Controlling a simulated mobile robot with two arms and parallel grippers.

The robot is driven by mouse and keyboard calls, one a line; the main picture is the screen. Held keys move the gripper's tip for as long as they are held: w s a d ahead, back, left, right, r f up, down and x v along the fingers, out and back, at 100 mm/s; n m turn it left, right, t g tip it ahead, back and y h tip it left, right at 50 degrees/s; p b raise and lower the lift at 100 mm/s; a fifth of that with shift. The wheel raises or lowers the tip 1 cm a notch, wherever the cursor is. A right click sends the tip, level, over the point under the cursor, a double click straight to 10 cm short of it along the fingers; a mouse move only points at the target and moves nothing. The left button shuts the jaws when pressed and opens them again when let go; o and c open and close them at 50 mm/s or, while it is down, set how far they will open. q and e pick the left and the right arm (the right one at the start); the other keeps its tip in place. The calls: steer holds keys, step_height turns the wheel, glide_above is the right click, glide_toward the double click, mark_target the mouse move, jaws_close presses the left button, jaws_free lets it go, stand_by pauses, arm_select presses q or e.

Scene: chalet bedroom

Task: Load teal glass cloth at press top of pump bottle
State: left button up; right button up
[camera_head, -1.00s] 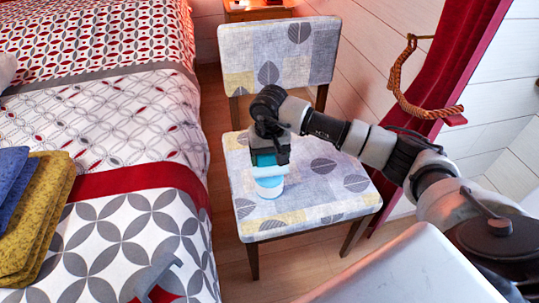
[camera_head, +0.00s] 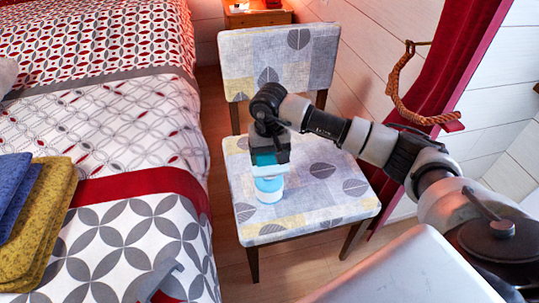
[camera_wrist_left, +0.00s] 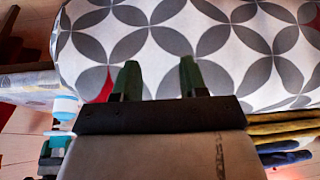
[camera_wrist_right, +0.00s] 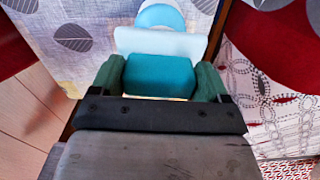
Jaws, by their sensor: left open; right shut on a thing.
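My right gripper (camera_head: 269,150) points down over the chair seat and is shut on the teal glass cloth (camera_head: 268,158). In the right wrist view the cloth (camera_wrist_right: 160,76) fills the gap between the green fingers, with a paler flat piece just beyond it. The blue-and-white pump bottle (camera_head: 269,190) stands on the seat right below the cloth; its top is hidden, and I cannot tell whether they touch. Its round blue part (camera_wrist_right: 160,16) shows in the right wrist view. My left gripper (camera_wrist_left: 158,80) is open and empty over the bed.
The patterned chair (camera_head: 325,205) stands between the bed (camera_head: 105,140) and the white wall. Folded yellow cloths (camera_head: 40,225) and blue cloths (camera_head: 14,190) lie on the bed at the left. A red curtain (camera_head: 455,70) with a rope tieback hangs at the right.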

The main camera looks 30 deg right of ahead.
mark_target(269, 154)
step_height(269, 154, up, 3)
steer(key=shift+f+p, duration=0.15)
steer(key=shift+p, duration=0.45)
arm_select(q)
steer(key=shift+s+a+r+g+p, duration=0.15)
steer(key=shift+s+g+p, duration=0.1)
steer(key=shift+g+p, duration=0.2)
arm_select(e)
steer(key=shift+r, duration=0.95)
arm_select(q)
steer(key=shift+w, duration=0.1)
